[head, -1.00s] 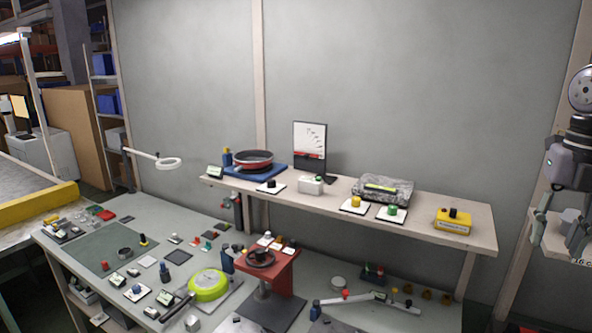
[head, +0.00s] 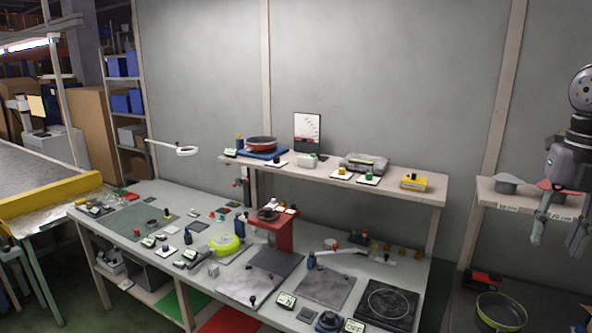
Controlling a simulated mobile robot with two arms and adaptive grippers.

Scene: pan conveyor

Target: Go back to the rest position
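My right gripper (head: 556,238) hangs at the right edge of the head view, fingers pointing down. Its two fingers are spread apart with nothing visible between them. It is in front of a small shelf at the right, clear of the workbench (head: 262,315). My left gripper is not in the picture.
The workbench holds a yellow-green pan (head: 224,244), a red stand (head: 272,232), a hotplate (head: 388,304) and several small devices. A raised shelf (head: 408,192) carries a red pan (head: 261,144). A conveyor (head: 45,172) stands left. A dark pan (head: 501,311) sits low at the right.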

